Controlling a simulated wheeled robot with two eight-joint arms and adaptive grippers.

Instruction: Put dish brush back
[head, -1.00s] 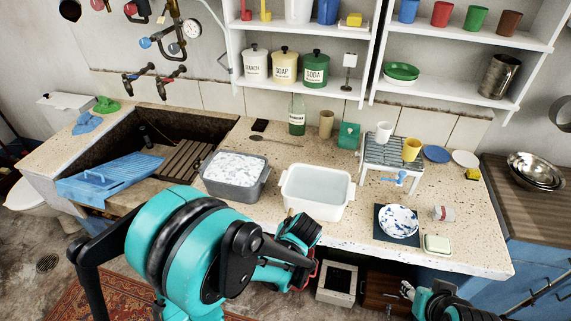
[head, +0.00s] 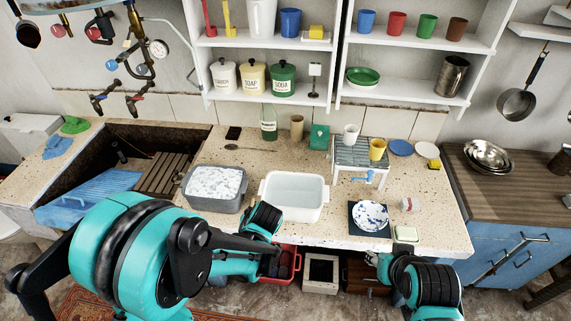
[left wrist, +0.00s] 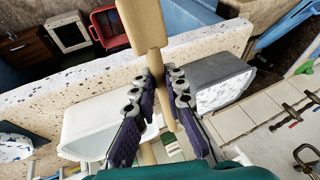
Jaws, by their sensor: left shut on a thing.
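In the left wrist view my left gripper (left wrist: 163,76) is shut on a tan wooden tool, which looks like the dish brush (left wrist: 143,24). Its broad flat part extends beyond the fingertips, and its thin shaft runs back between the fingers. The bristles cannot be made out. In the head view my left arm hides the fingers and the brush, near the front edge of the counter by the white basin (head: 294,212). My right gripper (head: 374,258) is low at the counter's front right; its fingers are too unclear to read.
A grey tub of suds (head: 213,204) stands left of the white basin. A small rack (head: 358,153) with cups, a plate on a dark mat (head: 355,229) and a soap dish (head: 406,234) are to the right. Red and yellow upright tools (head: 228,22) stand on the upper shelf.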

